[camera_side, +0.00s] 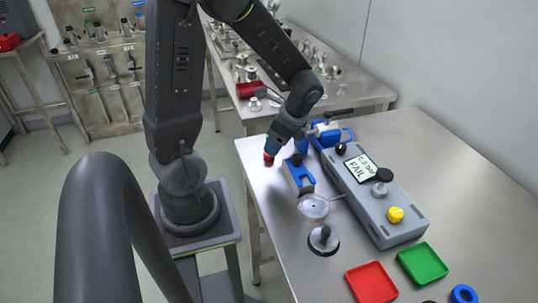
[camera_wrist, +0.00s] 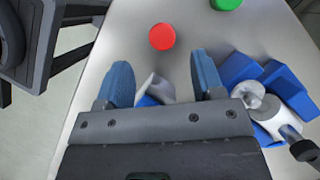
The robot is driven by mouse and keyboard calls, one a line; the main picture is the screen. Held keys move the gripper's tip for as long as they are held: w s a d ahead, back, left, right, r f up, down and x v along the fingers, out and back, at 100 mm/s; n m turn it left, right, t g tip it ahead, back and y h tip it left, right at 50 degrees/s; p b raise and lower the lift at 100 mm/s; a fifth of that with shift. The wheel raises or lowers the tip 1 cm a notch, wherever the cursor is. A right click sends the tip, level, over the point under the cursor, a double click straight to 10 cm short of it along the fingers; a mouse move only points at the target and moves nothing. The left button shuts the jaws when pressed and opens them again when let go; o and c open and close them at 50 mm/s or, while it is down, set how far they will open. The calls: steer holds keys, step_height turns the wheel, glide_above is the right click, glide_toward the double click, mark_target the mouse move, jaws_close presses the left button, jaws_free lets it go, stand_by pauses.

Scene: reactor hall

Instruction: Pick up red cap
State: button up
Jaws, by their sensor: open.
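The red cap (camera_wrist: 162,36) is a round red disc on the bare metal table, shown in the upper middle of the wrist view. In the side view the red cap (camera_side: 268,158) is small, near the table's left edge, just below my gripper. My gripper (camera_wrist: 161,66) has its two blue fingers apart with no object held. The cap appears beyond the fingertips, roughly in line with the gap between them. In the side view my gripper (camera_side: 273,146) points down close above the cap; whether they touch is unclear.
A green round piece (camera_wrist: 226,3) lies right of the cap. Blue and white fixtures (camera_wrist: 262,90) crowd my gripper's right side. The side view also shows a blue holder (camera_side: 300,178), a grey box with a FAIL display (camera_side: 362,168), a red tray (camera_side: 371,283) and a green tray (camera_side: 422,262).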

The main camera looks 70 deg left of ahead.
steer(key=x, duration=0.5)
steer(key=shift+a, duration=0.3)
steer(key=c, duration=1)
steer(key=shift+r, duration=0.15)
